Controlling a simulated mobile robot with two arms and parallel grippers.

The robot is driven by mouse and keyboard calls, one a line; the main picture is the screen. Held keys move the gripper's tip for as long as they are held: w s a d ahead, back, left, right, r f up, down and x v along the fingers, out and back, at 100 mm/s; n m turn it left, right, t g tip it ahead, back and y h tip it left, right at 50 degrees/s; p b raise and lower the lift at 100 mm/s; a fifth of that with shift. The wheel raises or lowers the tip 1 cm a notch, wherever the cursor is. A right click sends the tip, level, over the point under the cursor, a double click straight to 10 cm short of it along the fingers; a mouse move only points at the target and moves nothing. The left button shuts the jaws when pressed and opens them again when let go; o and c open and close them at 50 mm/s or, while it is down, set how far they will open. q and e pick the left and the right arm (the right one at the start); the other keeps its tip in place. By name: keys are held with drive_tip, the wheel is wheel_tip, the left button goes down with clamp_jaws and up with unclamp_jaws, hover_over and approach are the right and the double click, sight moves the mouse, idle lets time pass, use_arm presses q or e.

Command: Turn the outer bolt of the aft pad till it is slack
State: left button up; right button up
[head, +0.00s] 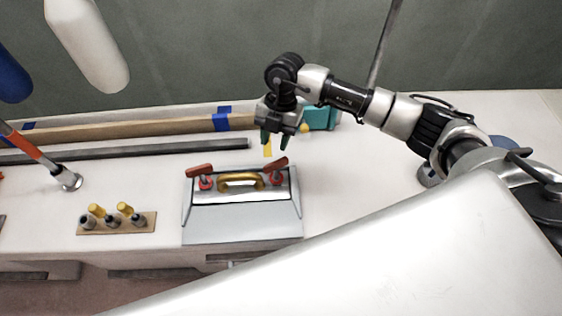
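A flat tan pad (142,228) lies on the white surface at the left, with grey fittings and yellow-topped pieces (97,210) on it. A light grey case-like unit (240,222) with a gold handle (240,184) and two red levers (199,171) stands to its right. I cannot tell which of these is the aft pad, nor which bolt is the outer one. My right gripper (274,141) points down above and behind the grey unit. Its dark fingertips are apart, and a yellow piece (268,148) shows between or behind them. My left gripper is out of view.
A long wooden strip (130,129) with blue tape and a dark bar (130,152) run along the back. A teal block (322,117) is behind the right gripper. An orange pole (27,147) stands at left. White and blue fenders hang at upper left. A large white panel covers the lower right.

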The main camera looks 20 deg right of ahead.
sight(277, 162)
drive_tip(key=s+d+r+m+t+y+b, duration=0.15)
drive_tip(key=d+m, duration=0.25)
drive_tip(key=m, duration=0.4)
drive_tip(key=shift+t, duration=0.25)
drive_tip(key=x, duration=1)
drive_tip(key=shift+w+a+r, duration=0.1)
drive_tip(key=shift+w+a, duration=0.1)
drive_tip(key=shift+a, duration=0.05)
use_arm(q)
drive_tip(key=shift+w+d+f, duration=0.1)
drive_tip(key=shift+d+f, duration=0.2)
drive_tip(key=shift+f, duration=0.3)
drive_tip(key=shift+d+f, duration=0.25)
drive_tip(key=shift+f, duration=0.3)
use_arm(e)
clamp_jaws()
